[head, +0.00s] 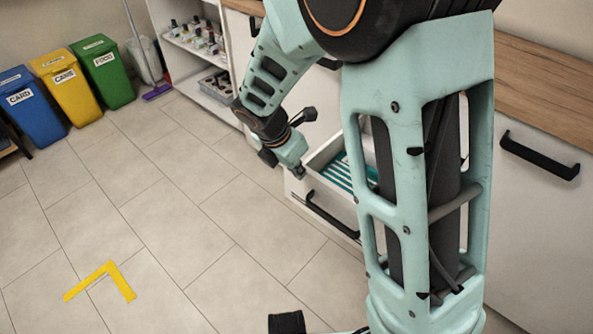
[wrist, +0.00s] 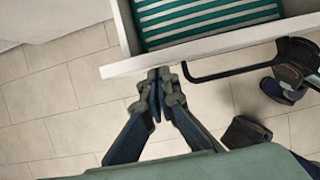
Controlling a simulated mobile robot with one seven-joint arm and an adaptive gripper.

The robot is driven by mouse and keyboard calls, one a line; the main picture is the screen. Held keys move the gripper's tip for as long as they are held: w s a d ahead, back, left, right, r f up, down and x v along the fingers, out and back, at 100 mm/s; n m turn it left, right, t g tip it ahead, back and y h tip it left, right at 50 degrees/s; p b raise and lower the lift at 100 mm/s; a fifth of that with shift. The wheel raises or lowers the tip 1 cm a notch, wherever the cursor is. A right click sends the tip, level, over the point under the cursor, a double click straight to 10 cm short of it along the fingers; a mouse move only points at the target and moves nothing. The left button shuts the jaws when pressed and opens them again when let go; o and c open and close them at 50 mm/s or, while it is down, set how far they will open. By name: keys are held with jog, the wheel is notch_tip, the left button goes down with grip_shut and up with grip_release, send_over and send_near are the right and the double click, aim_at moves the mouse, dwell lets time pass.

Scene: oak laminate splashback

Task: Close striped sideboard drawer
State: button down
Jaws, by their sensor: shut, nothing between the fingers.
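The sideboard drawer (head: 296,188) stands open, pulled out from the white cabinet front. Its inside bottom shows teal and white stripes (wrist: 205,20), seen in the wrist view. A black bar handle (head: 328,216) runs along its front; it also shows in the wrist view (wrist: 225,74). My gripper (head: 297,172) is at the left part of the drawer front in the head view. In the wrist view its two fingers (wrist: 160,76) are together and empty, at the outer side of the white front panel (wrist: 200,52), left of the handle. I cannot tell if they touch the panel.
Another black handle (head: 540,157) is on the cabinet front to the right, under a wooden worktop (head: 545,85). An open shelf (head: 205,45) with small items stands behind. Blue, yellow and green bins (head: 70,85) are at far left. Tiled floor (head: 160,230) ahead is clear apart from yellow tape (head: 105,275).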

jog(key=shift+w+d, duration=0.1)
jog(key=w+d+p, duration=1.4)
jog(key=w+d, duration=0.5)
jog(key=shift+w+d, duration=0.3)
jog(key=shift+w, duration=0.05)
